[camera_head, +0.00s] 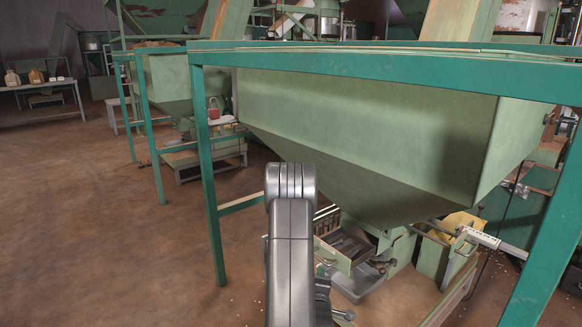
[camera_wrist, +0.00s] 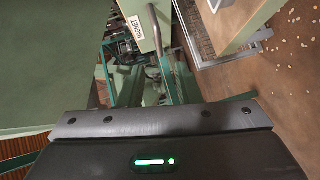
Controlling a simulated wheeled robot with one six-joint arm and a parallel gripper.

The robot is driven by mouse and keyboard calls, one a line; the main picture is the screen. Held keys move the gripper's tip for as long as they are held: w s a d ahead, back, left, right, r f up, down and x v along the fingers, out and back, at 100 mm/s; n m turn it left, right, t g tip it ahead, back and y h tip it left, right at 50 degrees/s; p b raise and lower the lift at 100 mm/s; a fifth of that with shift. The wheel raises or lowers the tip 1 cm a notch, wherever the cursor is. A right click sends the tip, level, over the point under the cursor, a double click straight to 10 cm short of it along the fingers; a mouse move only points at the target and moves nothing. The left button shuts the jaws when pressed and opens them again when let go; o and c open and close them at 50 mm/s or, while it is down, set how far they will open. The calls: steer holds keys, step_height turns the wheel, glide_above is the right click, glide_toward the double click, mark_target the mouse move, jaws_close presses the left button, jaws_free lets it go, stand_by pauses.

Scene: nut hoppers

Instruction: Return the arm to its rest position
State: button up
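My arm (camera_head: 290,240) rises from the bottom middle of the head view, its grey links in front of the large green hopper. My gripper (camera_wrist: 162,122) shows in the wrist view as a dark body with a metal edge and a lit green bar along the bottom. Its fingers cannot be made out, so its opening is unclear. Nothing held by it is visible. In the head view the gripper is mostly hidden behind the arm.
The large hopper (camera_head: 360,130) hangs in a teal frame (camera_head: 207,180) close ahead. Below it are a drawer-like tray (camera_head: 345,248) and a green bin (camera_head: 434,255). A second hopper (camera_head: 168,80) stands behind at left. The brown floor (camera_head: 90,220) at left is clear.

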mark_target(320, 260)
steer(key=w, duration=0.3)
steer(key=w+f+b, duration=0.1)
steer(key=w, duration=0.3)
steer(key=w+d+b, duration=0.1)
steer(key=w, duration=0.2)
steer(key=shift+w+d+f, duration=0.1)
steer(key=shift+w+f, duration=0.15)
steer(key=shift+f, duration=0.05)
steer(key=shift+w+d, duration=0.3)
steer(key=shift+w, duration=0.05)
